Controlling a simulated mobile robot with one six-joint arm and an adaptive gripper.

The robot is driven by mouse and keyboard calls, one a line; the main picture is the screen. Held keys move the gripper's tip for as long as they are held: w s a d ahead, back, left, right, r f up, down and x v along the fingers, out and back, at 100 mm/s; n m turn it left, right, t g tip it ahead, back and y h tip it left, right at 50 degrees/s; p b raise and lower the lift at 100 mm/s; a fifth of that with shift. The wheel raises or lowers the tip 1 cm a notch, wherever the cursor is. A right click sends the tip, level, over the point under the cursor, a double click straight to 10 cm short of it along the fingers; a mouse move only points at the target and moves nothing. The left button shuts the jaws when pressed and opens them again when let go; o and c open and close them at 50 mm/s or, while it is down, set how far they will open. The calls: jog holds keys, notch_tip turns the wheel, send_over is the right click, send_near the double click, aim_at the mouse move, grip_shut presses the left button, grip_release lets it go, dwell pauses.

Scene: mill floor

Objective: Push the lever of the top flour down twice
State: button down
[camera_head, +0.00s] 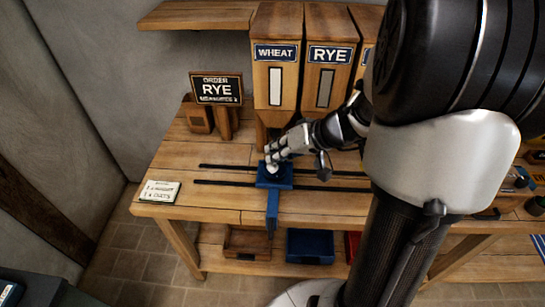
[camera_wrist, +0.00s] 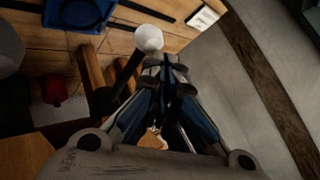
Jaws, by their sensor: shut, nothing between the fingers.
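The order board (camera_head: 217,89) reads "ORDER RYE" with a measures line ending in 2. The wheat bin (camera_head: 276,55) and the rye bin (camera_head: 328,60) stand side by side behind the table. My gripper (camera_head: 275,156) is shut and empty, low in front of the wheat bin and over the blue carriage (camera_head: 273,178). In the wrist view, a lever with a white ball knob (camera_wrist: 148,38) on a dark rod is just beside my fingertips (camera_wrist: 166,66). I cannot tell whether they touch, or which bin this lever belongs to. My arm hides the bins further right.
Two dark rails (camera_head: 222,183) run along the wooden table (camera_head: 190,152). A small card (camera_head: 159,191) lies at its left end. A blue crate (camera_head: 310,246) and a wooden crate (camera_head: 247,242) sit on the shelf below. The table's left part is mostly clear.

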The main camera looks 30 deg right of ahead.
jog(key=shift+f+b, duration=1.05)
jog(key=shift+b, duration=0.15)
dwell(1.0)
dwell(0.5)
jog(key=shift+r+p, duration=1.75)
jog(key=shift+r, duration=1.3)
notch_tip(320, 180, up, 5)
jog(key=p, duration=0.2)
jog(key=shift+p, duration=0.3)
